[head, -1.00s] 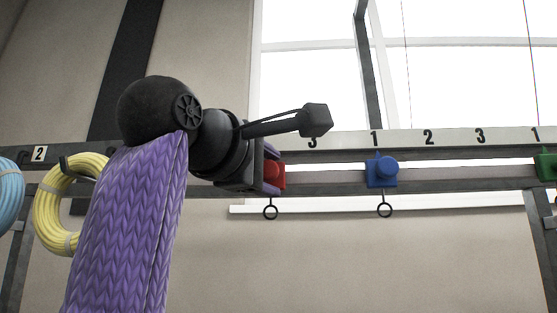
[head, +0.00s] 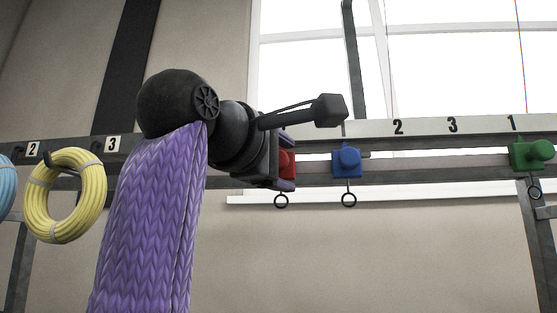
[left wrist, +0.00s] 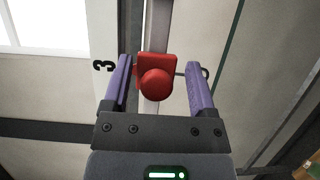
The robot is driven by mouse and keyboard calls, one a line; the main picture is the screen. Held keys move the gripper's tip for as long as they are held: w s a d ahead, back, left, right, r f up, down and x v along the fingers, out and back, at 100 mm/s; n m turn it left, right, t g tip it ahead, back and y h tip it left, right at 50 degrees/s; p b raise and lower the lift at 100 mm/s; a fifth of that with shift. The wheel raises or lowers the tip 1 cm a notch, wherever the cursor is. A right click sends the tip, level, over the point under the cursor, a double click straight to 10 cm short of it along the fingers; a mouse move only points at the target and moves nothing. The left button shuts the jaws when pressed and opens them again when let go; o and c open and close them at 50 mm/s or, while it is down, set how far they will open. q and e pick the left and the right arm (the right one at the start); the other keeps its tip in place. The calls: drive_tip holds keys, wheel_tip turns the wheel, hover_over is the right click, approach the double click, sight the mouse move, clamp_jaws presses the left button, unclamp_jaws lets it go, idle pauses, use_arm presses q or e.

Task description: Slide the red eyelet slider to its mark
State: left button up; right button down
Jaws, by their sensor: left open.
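The red eyelet slider (head: 288,163) sits on the grey rail, with a dark ring hanging below it. The slider also shows in the left wrist view (left wrist: 155,78), roughly level with a black 3 (left wrist: 104,65) on the pale strip. My left gripper (head: 286,161) is open, with one purple finger above the slider and one below. In the left wrist view (left wrist: 159,72) the fingers stand on either side of it with small gaps. The arm hides part of the slider and the strip above it in the head view. My right gripper is not in view.
A blue slider (head: 347,161) stands close to the right on the same rail. A green slider (head: 531,154) is farther right. The rail between blue and green is clear. A yellow coil (head: 63,196) and a blue coil (head: 6,187) hang at the left.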

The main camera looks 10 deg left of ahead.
use_arm(q)
drive_tip(key=shift+d, duration=0.1)
drive_tip(key=b+v, duration=0.4)
drive_tip(key=v, duration=0.6)
drive_tip(key=shift+b, duration=0.35)
drive_tip(key=shift+d, duration=0.1)
